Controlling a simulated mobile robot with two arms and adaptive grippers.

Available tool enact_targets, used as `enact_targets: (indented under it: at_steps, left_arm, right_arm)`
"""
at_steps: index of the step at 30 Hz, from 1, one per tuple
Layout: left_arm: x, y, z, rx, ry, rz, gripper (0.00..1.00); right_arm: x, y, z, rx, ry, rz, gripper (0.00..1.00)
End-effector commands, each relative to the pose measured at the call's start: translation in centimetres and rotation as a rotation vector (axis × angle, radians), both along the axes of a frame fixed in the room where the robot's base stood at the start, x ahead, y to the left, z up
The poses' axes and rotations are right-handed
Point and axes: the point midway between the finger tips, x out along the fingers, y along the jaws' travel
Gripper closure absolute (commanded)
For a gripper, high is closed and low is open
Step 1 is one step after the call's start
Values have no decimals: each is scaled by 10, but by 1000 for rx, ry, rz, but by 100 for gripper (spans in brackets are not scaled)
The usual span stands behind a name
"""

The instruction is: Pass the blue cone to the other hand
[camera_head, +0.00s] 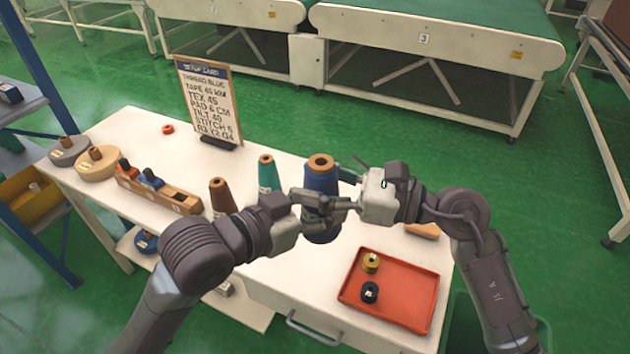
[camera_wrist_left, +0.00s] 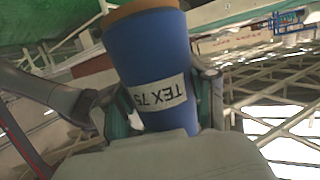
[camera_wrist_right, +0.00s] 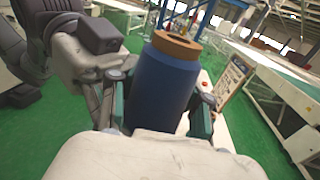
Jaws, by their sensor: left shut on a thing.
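The blue cone (camera_head: 322,183) stands upright with its brown top, held above the table between my two grippers. My left gripper (camera_head: 316,207) is shut on it from the left. In the left wrist view the cone (camera_wrist_left: 152,65) sits between the fingers, with a "TEX 75" label facing that camera. My right gripper (camera_head: 338,190) comes from the right with its fingers on either side of the cone. In the right wrist view the cone (camera_wrist_right: 160,88) lies between the green pads, with a gap at the right pad, so this gripper is open around it.
A teal cone (camera_head: 268,174) and a brown cone (camera_head: 221,197) stand on the table to the left. A red tray (camera_head: 405,275) with two small spools is at the front right. A sign board (camera_head: 208,100) stands at the back.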

Motion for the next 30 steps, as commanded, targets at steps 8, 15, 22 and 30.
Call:
enact_targets:
  at_steps: [8, 15, 22, 30]
  left_arm:
    - [0, 0, 1, -2, -2, 0, 42]
    - [0, 0, 1, -1, -1, 0, 14]
    - [0, 0, 0, -1, 2, 1, 14]
    - [0, -1, -54, -70, 219, 60, 14]
  right_arm:
    - [-1, 0, 1, 1, 0, 2, 100]
    - [0, 0, 1, 2, 0, 1, 100]
    - [0, 0, 1, 2, 0, 0, 100]
    - [0, 0, 1, 2, 0, 0, 100]
